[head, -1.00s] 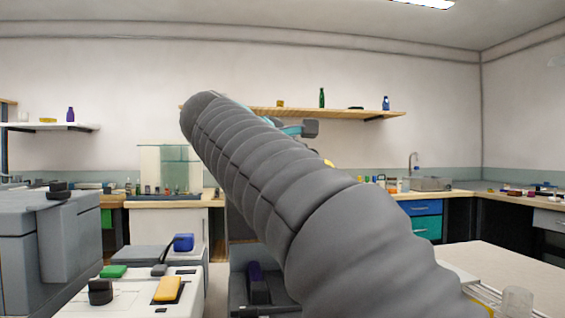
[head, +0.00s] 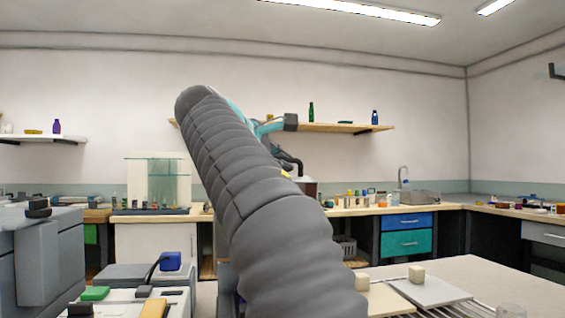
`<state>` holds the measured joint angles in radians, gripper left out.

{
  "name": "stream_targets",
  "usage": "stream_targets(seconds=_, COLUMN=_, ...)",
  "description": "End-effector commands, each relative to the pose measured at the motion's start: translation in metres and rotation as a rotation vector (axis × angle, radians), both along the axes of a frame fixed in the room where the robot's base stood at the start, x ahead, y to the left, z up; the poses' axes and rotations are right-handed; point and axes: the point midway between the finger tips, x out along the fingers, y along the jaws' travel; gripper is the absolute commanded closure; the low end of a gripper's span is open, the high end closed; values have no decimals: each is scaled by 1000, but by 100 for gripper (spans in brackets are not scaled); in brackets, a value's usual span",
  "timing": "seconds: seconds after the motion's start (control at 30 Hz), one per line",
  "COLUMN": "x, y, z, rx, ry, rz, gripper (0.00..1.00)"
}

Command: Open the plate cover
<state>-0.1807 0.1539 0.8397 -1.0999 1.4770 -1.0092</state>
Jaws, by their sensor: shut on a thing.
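At the lower right of the head view a flat pale grey panel (head: 432,293) with a cream block-shaped knob (head: 416,273) lies on the near table. Left of it is a cream panel (head: 388,301), with a similar cream knob (head: 362,281) at its edge. I cannot tell which one is the plate cover. My gripper (head: 291,165) shows small and dark past my grey arm, well above and behind these panels. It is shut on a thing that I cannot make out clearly. A dark red-brown shape (head: 307,187) shows just below it; whether they touch is unclear.
A clear cup (head: 511,310) and a metal rack (head: 470,307) are at the near table's front. The table (head: 500,283) is bare behind them. Grey equipment (head: 45,262) stands at left. Back counters hold small bottles and a sink (head: 418,197). My arm hides the middle.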

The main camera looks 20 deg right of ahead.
Motion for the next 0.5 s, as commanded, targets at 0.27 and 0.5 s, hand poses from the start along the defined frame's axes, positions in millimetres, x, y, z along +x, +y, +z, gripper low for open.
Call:
stream_targets(seconds=0.27, x=-1, y=0, z=1, rx=-2, ry=-3, rz=-1, gripper=64)
stream_targets(seconds=0.5, x=0, y=0, z=0, rx=0, ry=-1, rz=0, gripper=63)
